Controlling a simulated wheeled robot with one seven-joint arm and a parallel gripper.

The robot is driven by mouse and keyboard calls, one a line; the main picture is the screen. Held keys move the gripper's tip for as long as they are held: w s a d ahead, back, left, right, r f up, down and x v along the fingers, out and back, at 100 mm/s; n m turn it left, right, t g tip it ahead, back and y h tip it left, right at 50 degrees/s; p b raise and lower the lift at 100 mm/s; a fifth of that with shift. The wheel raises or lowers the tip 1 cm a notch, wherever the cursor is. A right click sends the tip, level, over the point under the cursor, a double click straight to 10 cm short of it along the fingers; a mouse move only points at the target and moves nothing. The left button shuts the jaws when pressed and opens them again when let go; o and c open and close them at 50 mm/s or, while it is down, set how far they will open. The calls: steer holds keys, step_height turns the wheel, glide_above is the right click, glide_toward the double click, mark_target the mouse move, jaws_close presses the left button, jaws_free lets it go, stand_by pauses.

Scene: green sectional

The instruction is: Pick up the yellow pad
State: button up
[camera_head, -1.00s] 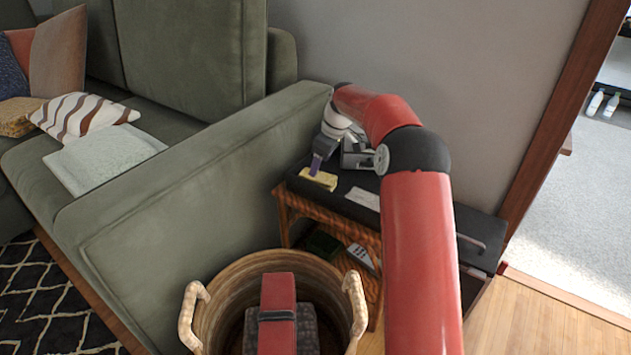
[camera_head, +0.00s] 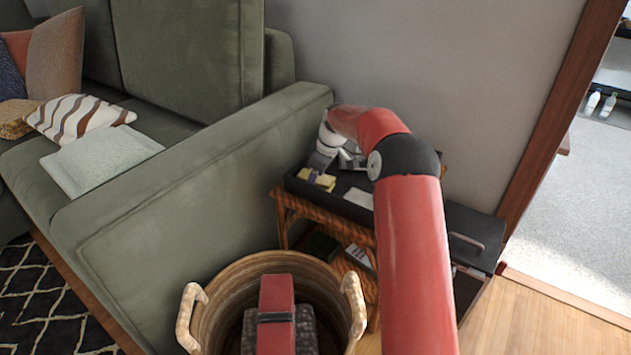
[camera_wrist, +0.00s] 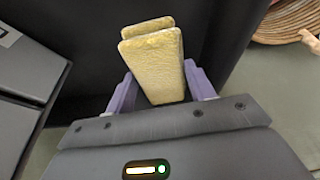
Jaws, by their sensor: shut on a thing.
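The yellow pad (camera_wrist: 155,65) stands out from between the two purple fingers of my gripper (camera_wrist: 160,92) in the wrist view. My gripper is shut on it, with a finger against each side. The pad looks like two thick layers. In the head view the yellow pad (camera_head: 324,181) shows at my gripper (camera_head: 316,172), over the left end of the black-topped side table (camera_head: 348,210). I cannot tell whether the pad still touches the tabletop.
A white paper-like item (camera_head: 359,197) lies on the table right of the pad. The green sofa (camera_head: 200,190) arm stands close on the left. A wicker basket (camera_head: 215,318) is in front. A grey wall (camera_head: 430,70) is behind.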

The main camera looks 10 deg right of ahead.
steer(key=shift+s+d+r, duration=0.15)
steer(key=shift+r, duration=0.35)
step_height(320, 180, up, 6)
steer(key=shift+r+p, duration=0.1)
steer(key=shift+p, duration=0.3)
steer(key=s+d+b, duration=0.2)
steer(key=s+d, duration=1.1)
steer(key=d, duration=0.1)
steer(key=shift+s, duration=0.4)
steer(key=shift+a, duration=0.1)
steer(key=o, duration=0.4)
steer(key=shift+c, duration=1.4)
steer(key=shift+s, duration=0.1)
